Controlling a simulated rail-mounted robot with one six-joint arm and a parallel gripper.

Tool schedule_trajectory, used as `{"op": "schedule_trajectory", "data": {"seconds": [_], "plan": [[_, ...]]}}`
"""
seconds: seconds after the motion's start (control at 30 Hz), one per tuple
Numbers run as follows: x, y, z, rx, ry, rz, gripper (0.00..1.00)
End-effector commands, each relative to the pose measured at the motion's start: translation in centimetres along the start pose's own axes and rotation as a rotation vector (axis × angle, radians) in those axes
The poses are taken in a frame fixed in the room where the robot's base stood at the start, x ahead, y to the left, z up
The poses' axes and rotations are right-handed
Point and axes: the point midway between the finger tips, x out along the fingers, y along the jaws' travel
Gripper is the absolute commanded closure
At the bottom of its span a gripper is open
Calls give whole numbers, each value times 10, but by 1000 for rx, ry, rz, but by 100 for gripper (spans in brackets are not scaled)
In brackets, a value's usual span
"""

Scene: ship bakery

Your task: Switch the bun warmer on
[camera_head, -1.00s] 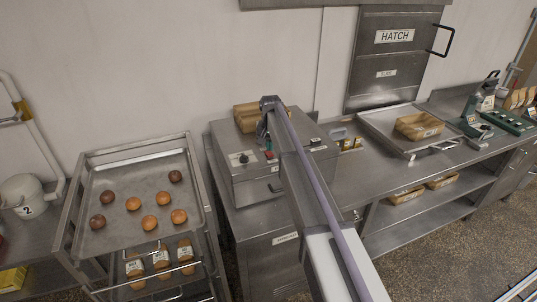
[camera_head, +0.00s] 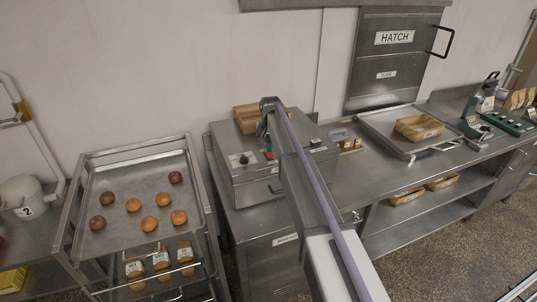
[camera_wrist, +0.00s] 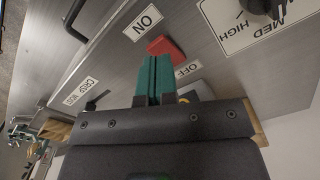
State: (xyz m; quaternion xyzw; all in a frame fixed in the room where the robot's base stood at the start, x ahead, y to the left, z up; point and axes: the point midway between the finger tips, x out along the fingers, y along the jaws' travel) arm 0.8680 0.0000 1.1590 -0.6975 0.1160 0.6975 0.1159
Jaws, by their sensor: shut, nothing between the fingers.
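The bun warmer (camera_head: 246,187) is a steel box on the counter in the head view, with a dial on its sloped face. In the wrist view its red switch (camera_wrist: 166,46) sits between an ON label (camera_wrist: 143,22) and an OFF label (camera_wrist: 187,69). My gripper (camera_wrist: 154,62) has green fingers, shut and empty, with the tips right beside the red switch at its lower edge in the picture. I cannot tell whether they touch it. The switch's exact tilt is not clear. In the head view my arm hides most of the gripper.
A wooden crate (camera_head: 246,118) stands on or behind the warmer's top. A rack tray (camera_head: 110,180) with several buns stands left. A steel tray (camera_head: 384,122) lies right, below the hatch (camera_head: 392,62).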

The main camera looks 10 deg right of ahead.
Motion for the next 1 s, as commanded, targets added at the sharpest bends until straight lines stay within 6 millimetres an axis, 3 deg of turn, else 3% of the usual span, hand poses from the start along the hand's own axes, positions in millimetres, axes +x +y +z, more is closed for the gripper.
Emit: {"op": "schedule_trajectory", "data": {"seconds": [1.0], "plan": [[6, 0, 0, 0, 0, 0, 100]]}}
